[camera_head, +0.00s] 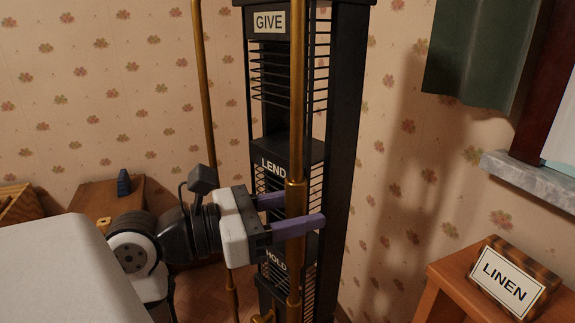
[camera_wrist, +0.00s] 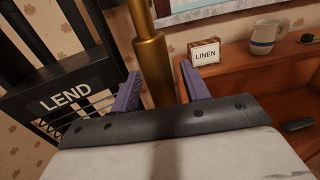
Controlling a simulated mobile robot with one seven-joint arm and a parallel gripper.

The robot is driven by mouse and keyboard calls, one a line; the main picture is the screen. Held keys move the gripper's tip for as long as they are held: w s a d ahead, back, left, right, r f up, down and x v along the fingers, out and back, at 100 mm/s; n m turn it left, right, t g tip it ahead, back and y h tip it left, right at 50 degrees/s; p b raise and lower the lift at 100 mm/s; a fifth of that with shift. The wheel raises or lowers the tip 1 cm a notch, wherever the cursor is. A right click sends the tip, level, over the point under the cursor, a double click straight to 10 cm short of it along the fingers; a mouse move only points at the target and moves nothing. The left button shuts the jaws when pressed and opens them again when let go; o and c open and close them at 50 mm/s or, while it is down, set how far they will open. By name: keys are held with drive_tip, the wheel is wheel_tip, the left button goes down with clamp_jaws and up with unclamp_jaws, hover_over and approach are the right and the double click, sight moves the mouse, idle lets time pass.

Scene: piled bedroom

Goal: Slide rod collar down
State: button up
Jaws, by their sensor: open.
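A vertical brass rod (camera_head: 298,80) stands in front of a black slatted rack (camera_head: 340,150) marked GIVE, LEND and HOLD. A thicker brass collar (camera_head: 296,190) is around the rod near the LEND label; in the wrist view the collar (camera_wrist: 152,62) shows straight ahead. My gripper (camera_head: 300,211) is level with the collar, its two purple fingers open on either side of it. In the wrist view my gripper (camera_wrist: 162,88) has a finger left and right of the brass, with visible gaps. The collar's lower end is hidden behind the fingers and gripper body.
A second brass rod (camera_head: 204,90) stands left of the first. A wooden table (camera_head: 450,275) at right holds a LINEN sign (camera_head: 507,284); the wrist view also shows a mug (camera_wrist: 268,36). A marble sill (camera_head: 530,180) and green cloth (camera_head: 480,50) are at upper right.

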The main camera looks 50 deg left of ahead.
sight(286, 214)
drive_tip(key=shift+b+v, duration=0.95)
drive_tip(key=shift+v, duration=2.5)
drive_tip(key=shift+s, duration=0.1)
